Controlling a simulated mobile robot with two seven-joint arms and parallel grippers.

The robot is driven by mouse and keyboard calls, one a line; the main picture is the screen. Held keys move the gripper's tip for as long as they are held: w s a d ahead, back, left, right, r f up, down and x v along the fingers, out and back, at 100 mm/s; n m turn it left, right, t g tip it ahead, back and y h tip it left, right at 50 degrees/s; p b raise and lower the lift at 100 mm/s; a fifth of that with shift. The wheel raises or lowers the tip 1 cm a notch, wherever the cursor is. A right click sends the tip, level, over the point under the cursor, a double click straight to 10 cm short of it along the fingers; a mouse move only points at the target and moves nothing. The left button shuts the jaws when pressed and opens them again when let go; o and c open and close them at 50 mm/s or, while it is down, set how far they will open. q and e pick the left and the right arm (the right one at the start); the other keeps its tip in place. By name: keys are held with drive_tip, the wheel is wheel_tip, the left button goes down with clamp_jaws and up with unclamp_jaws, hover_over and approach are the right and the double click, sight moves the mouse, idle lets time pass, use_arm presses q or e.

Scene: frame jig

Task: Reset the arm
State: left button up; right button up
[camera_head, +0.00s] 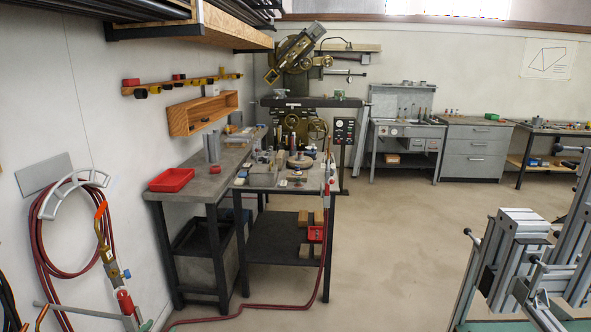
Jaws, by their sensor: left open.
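I cannot make out either of my grippers or arms in the head view. A frame jig of grey metal profiles with black-knobbed levers (515,252) stands at the lower right, cut off by the picture's edge. At the lower left, a torch with a blue and orange body (107,252) stands upright beside the wall, and its lower end is partly hidden.
A workbench (222,160) with a red tray (171,180) stands along the left wall, beside a tool-laden table (290,185). A red hose (48,264) hangs coiled on the wall; another runs along the floor. The middle floor (390,250) is clear.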

use_arm(q)
drive_tip(key=s+d+f+g+h, duration=0.1)
drive_tip(key=s+d+f, duration=0.3)
drive_tip(key=s+f, duration=0.3)
drive_tip(key=s+d+f+g+h, duration=0.1)
drive_tip(key=s+d+f, duration=0.25)
drive_tip(key=s, duration=0.55)
drive_tip(key=s+d+f+g, duration=0.1)
drive_tip(key=s+d+f, duration=0.1)
drive_tip(key=s, duration=0.8)
drive_tip(key=s+d+f+n+g, duration=0.1)
drive_tip(key=s+d+f+g, duration=0.1)
drive_tip(key=s, duration=0.9)
drive_tip(key=shift+d+h, duration=0.3)
drive_tip(key=shift+d, duration=0.6)
drive_tip(key=shift+f, duration=0.1)
drive_tip(key=shift+c, duration=1)
